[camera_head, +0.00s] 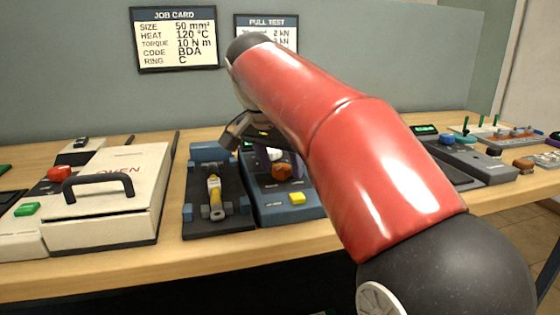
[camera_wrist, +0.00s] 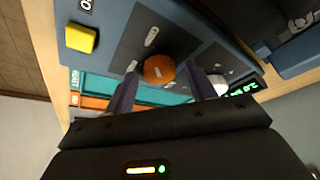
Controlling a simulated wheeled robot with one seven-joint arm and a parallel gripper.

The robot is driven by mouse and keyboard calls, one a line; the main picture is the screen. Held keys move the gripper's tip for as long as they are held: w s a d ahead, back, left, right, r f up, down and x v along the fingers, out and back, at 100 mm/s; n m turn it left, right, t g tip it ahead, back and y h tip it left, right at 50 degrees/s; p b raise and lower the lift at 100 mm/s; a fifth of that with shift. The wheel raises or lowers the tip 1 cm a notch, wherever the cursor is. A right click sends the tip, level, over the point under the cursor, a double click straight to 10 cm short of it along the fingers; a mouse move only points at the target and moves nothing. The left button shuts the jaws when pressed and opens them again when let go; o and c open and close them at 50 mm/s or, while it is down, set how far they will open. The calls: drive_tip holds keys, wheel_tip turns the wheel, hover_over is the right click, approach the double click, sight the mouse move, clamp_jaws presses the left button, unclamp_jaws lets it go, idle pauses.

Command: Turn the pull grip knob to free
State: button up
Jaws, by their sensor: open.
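The orange knob (camera_head: 282,171), which looks like the pull grip knob, stands on the dark panel of a blue unit (camera_head: 290,214). In the wrist view the orange knob (camera_wrist: 159,69) lies between the two dark purple fingers of my gripper (camera_wrist: 163,74). The fingers are apart, one on each side of the knob; I cannot tell whether either touches it. Small white labels (camera_wrist: 152,36) sit by the knob, too small to read. In the head view my arm hides part of the unit and most of the gripper.
A yellow button (camera_head: 297,198) is on the unit's front. A white knob (camera_head: 274,154) is behind the orange one. A dark fixture with a yellow-handled part (camera_head: 214,190) stands to the left, and a white oven (camera_head: 105,195) beyond it. More devices (camera_head: 470,160) stand right of my arm.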

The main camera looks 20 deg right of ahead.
drive_tip(key=c, duration=1)
drive_tip(key=shift+o, duration=0.2)
drive_tip(key=n, duration=0.2)
drive_tip(key=n+t+y, duration=0.1)
drive_tip(key=n, duration=0.1)
drive_tip(key=shift+s+d+n+y, duration=0.1)
drive_tip(key=shift+d+n+y, duration=0.05)
drive_tip(key=shift+n+y, duration=0.2)
drive_tip(key=n, duration=0.2)
drive_tip(key=n+y, duration=0.1)
drive_tip(key=n, duration=0.1)
drive_tip(key=shift+d+n+y, duration=0.15)
drive_tip(key=shift+n+y, duration=0.1)
drive_tip(key=n+y, duration=0.1)
drive_tip(key=n, duration=0.3)
drive_tip(key=shift+d+n+y, duration=0.1)
drive_tip(key=shift+n+y, duration=0.2)
drive_tip(key=shift+y, duration=0.1)
drive_tip(key=shift+n+g+y, duration=0.4)
drive_tip(key=shift+n+y, duration=0.3)
drive_tip(key=shift+n, duration=1.3)
